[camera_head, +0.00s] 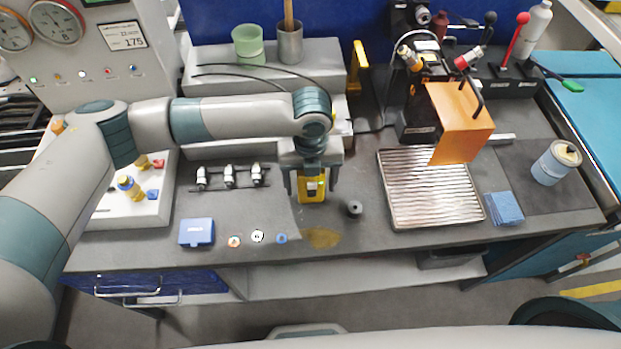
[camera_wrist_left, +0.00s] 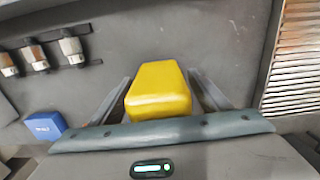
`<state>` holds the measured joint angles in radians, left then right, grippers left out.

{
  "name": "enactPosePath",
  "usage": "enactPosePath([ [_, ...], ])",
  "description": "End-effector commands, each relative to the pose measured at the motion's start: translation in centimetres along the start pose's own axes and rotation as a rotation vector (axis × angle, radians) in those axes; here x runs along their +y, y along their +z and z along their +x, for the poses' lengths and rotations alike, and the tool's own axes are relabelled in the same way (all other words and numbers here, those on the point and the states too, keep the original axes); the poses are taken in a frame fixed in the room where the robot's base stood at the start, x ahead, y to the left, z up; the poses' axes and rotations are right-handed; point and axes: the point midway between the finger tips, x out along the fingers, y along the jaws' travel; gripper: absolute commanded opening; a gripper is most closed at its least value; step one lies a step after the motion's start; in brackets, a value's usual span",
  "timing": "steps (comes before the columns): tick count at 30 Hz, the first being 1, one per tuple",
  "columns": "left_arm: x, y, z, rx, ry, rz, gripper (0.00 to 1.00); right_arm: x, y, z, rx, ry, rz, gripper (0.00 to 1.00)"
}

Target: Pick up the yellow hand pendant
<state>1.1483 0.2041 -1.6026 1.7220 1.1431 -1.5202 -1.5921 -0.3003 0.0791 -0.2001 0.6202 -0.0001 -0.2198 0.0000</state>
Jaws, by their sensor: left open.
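The yellow hand pendant (camera_head: 312,188) is on the dark grey worktop in the head view, directly below my left gripper (camera_head: 311,192). My left gripper's fingers hang down on either side of it. In the left wrist view the pendant (camera_wrist_left: 158,90) is a yellow block between the two open fingers (camera_wrist_left: 160,100), with a gap visible beside it. Part of the pendant is hidden under the gripper body. My right gripper is not in view.
A ribbed metal tray (camera_head: 432,188) and orange plate (camera_head: 460,122) are to the right. A small black knob (camera_head: 354,207) lies close beside the pendant. A blue box (camera_head: 196,232) and several small fittings (camera_head: 229,176) are to the left. A grey step (camera_head: 265,75) stands behind.

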Motion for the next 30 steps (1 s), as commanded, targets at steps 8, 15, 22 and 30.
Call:
enactPosePath([
  [8, 0.0, 0.0, 0.0, 0.0, 0.0, 0.0, 0.7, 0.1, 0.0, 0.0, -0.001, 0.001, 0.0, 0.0],
  [15, 0.0, 0.0, 0.0, 0.0, 0.0, 0.0, 0.2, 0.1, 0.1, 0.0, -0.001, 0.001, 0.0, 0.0],
  [22, 0.0, 0.0, -0.1, 0.0, 0.0, 0.0, 0.15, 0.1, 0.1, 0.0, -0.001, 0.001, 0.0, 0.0],
  [30, 0.0, 0.1, -1.2, -0.003, 0.0, 0.001, 0.15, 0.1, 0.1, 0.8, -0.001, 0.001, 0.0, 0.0],
])
